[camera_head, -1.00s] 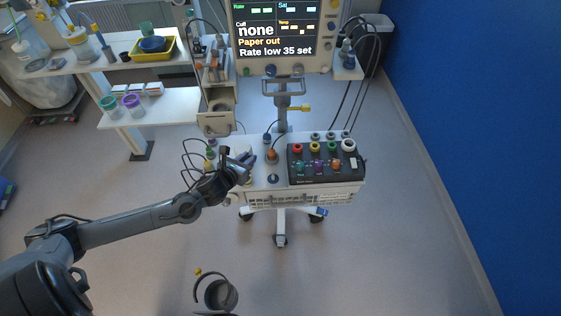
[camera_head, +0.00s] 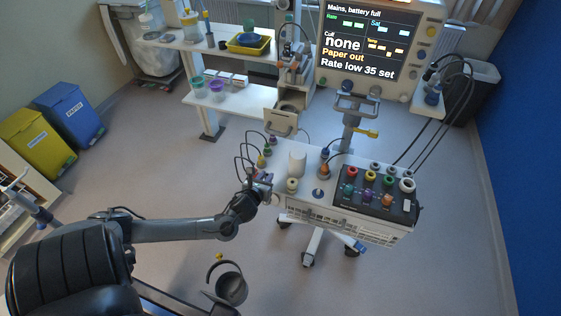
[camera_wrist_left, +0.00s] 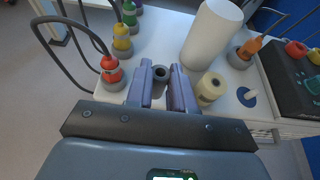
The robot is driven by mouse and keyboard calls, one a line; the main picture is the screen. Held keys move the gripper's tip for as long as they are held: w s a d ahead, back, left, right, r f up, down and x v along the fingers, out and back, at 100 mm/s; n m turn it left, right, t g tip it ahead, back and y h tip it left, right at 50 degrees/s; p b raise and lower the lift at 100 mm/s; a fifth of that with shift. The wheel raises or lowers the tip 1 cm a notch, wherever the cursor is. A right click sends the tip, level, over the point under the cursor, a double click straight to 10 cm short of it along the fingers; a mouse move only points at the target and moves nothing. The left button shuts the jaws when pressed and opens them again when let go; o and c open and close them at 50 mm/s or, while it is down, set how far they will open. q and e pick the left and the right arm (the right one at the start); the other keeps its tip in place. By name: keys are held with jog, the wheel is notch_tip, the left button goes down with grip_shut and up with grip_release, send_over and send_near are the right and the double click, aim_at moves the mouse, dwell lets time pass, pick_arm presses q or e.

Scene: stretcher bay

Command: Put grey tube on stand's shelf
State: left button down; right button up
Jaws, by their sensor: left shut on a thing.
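The stand's shelf (camera_head: 320,196) is the white top of the wheeled stand under the monitor; it also fills the upper middle of the left wrist view (camera_wrist_left: 160,45). My left gripper (camera_head: 268,181) is at the shelf's left front edge. In the left wrist view my left gripper (camera_wrist_left: 163,88) is shut on the grey tube (camera_wrist_left: 161,74), whose dark round open end shows between the fingers. The tube appears over the shelf's front part; I cannot tell whether it touches the shelf. In the head view it is hard to make out.
On the shelf, a white cylinder (camera_wrist_left: 212,33), a cream fitting (camera_wrist_left: 209,90) and a red-topped connector (camera_wrist_left: 111,70) stand close around the gripper. A black box with coloured knobs (camera_head: 374,190) fills the right side.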

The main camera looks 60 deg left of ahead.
pick_arm(q)
jog(key=w+a, duration=0.2)
jog(key=w, duration=0.1)
jog(key=w+a, duration=0.2)
jog(key=w, duration=0.1)
jog(key=w+a, duration=0.3)
jog(key=shift+w+a+b, duration=0.1)
jog(key=shift+w+b, duration=0.15)
jog(key=shift+b, duration=0.1)
jog(key=shift+f, duration=1.75)
jog(key=shift+f, duration=0.1)
jog(key=c, duration=1)
grip_release()
